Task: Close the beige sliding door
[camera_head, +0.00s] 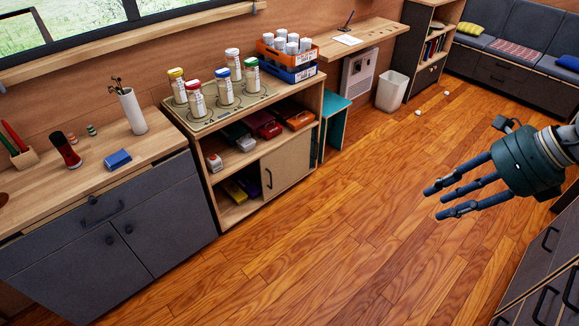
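The beige sliding door (289,170) is a light panel with a dark vertical handle on its left side. It covers the right part of the lower compartment in the wooden shelf unit (204,176). The left part of that compartment is open and shows several coloured items inside. My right gripper (468,178) is at the right of the view, above the floor, well to the right of the door and apart from it. Its dark fingers are spread and empty. My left gripper is not in view.
Jars (224,87) and an orange crate (276,56) stand on the shelf unit. A teal stool (334,106) and white bin (391,92) are beyond it. Grey cabinets (122,240) stand left; dark drawers (548,262) stand lower right. The wooden floor (330,250) between is clear.

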